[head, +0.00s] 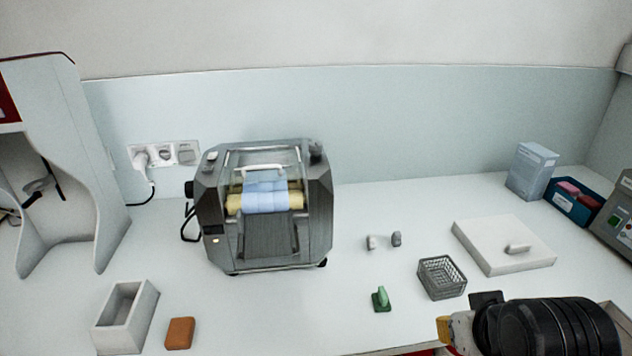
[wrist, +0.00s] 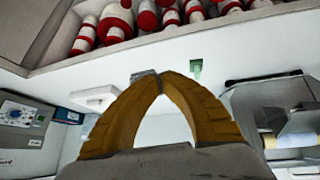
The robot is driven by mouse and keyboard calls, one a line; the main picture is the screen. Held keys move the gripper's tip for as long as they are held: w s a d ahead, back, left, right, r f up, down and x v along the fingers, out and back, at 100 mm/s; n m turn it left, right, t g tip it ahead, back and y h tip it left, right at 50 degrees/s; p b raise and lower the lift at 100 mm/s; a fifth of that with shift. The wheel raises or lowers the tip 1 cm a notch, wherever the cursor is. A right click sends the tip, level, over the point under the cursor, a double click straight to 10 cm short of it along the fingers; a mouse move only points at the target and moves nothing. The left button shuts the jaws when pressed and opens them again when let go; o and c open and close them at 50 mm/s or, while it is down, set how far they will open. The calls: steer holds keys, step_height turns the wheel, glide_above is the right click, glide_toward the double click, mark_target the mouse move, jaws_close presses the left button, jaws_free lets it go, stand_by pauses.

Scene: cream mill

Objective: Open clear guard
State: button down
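The mill (head: 318,215) is a dark grey machine with blue and yellow rollers, standing at the back of the counter. Its clear guard (head: 232,160) appears down over the rollers, with a white handle (head: 264,169) across it. My gripper (head: 442,330) is low at the right of the head view, well apart from the mill. In the wrist view, my gripper's yellow fingers (wrist: 158,82) arch together and their tips meet, with nothing visible held. Part of the mill (wrist: 272,98) shows at the right there, upside down; its guard is hard to make out.
A white bin (head: 126,318) and brown block (head: 180,333) stand front left. Red-and-white bottles (wrist: 145,15) fill a tray below.

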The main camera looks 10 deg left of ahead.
steer(key=w+a+r+n+t+p, duration=0.25)
steer(key=w+a+r+n, duration=0.25)
steer(key=a+n, duration=0.4)
steer(key=w+a+r+n+t+p, duration=0.1)
steer(key=w+a+r+n+p, duration=0.4)
steer(key=n, duration=0.6)
steer(key=a+r+n+t+y+p, duration=0.2)
steer(key=a+n, duration=0.7)
steer(key=a, duration=0.1)
steer(key=a+r+n+t+y+p, duration=0.1)
steer(key=a+r+n+y, duration=0.15)
steer(key=a+n, duration=0.65)
steer(key=shift+m+h, duration=0.4)
steer(key=shift+h, duration=0.05)
steer(key=b+x, duration=0.2)
steer(key=x, duration=0.8)
steer(key=shift+r, duration=0.15)
steer(key=shift+a, duration=0.1)
